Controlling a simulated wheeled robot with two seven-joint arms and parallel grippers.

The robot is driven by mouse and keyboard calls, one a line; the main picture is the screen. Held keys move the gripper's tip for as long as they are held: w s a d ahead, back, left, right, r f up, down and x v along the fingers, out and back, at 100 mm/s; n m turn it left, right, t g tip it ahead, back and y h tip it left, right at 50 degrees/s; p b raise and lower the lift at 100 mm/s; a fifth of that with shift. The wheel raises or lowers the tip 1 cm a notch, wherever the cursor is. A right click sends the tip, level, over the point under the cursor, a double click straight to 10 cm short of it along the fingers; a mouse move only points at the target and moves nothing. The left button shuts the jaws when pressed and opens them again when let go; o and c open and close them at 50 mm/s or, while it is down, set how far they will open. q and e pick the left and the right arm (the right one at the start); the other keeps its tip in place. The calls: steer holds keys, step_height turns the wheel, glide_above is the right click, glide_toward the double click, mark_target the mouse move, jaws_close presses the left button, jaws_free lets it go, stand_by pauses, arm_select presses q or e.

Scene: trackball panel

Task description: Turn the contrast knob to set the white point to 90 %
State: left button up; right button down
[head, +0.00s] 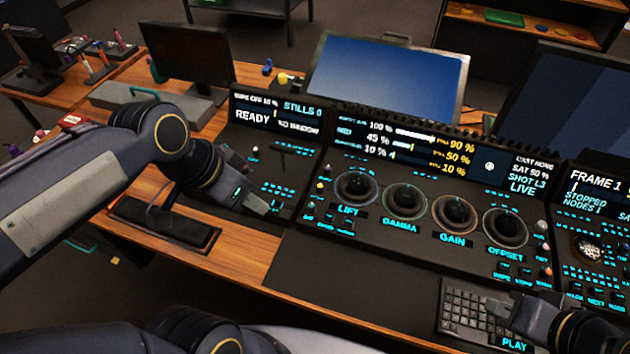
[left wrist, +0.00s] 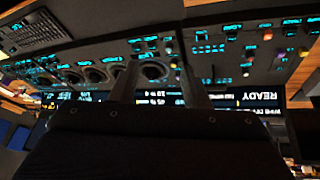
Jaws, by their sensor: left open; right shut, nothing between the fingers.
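The display strip (head: 400,146) in the head view reads 100 % in its top row beside a yellow 90 %. The rows below read 45 % by 50 % and 10 % by 10 %. Small knobs (head: 327,168) stand in a column left of the LIFT trackball (head: 355,187); their labels are too small to read, so I cannot tell which is contrast. My left gripper (head: 268,207) is open and empty over the left panel, left of these knobs. In the left wrist view its fingers (left wrist: 160,75) stand apart before the upside-down panel. My right gripper (head: 503,308) is shut and empty over the keyboard.
GAMMA (head: 404,200), GAIN (head: 454,213) and OFFSET trackballs (head: 505,228) continue to the right. A keyboard (head: 462,312) lies at the front. Left panel has a READY screen (head: 262,117) and a lever (head: 283,150). Monitors (head: 390,80) stand behind.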

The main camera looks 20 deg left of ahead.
arm_select(q)
steer(key=w+f+m+g+b, duration=0.1)
steer(key=w+f+m+b, duration=0.1)
steer(key=w+m, duration=0.25)
steer(key=m+g+y+b, duration=0.3)
steer(key=m+b, duration=0.4)
steer(key=m, duration=0.5)
glide_above(320, 186)
step_height(320, 186, down, 11)
steer(key=shift+s+r, duration=0.1)
steer(key=shift+f+m, duration=0.3)
steer(key=shift+m, duration=0.05)
steer(key=shift+f+b, duration=0.6)
steer(key=shift+f, duration=3)
jaws_close()
